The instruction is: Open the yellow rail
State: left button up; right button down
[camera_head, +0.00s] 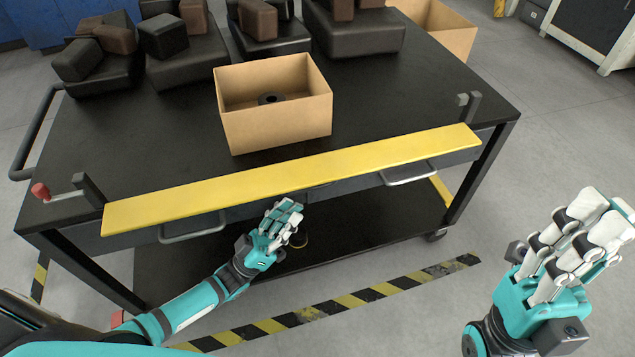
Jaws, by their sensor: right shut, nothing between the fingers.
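The yellow rail (290,178) is a long flat bar along the front edge of the black cart. It spans nearly the cart's whole width. A dark bracket with a red-tipped lever (41,191) stands at its left end, and a grey latch-like bracket (472,103) stands at its right end. My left gripper (284,215) is just below and in front of the rail's middle in the picture; I cannot tell whether it touches anything or how far its fingers are closed. My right gripper (585,235) is shut and empty, off to the right of the cart.
An open cardboard box (275,118) with a dark round part inside stands behind the rail. Dark bins (190,60) line the cart's back, with another box (440,28) at the far right. Two metal drawer handles (192,228) (409,174) stick out under the rail. Floor at right is clear.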

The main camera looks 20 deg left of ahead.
aim_at(308, 179)
pick_arm(q)
jog(key=x, duration=0.8)
jog(key=shift+w+d+r, duration=0.1)
jog(key=shift+w+d, duration=0.05)
grip_shut()
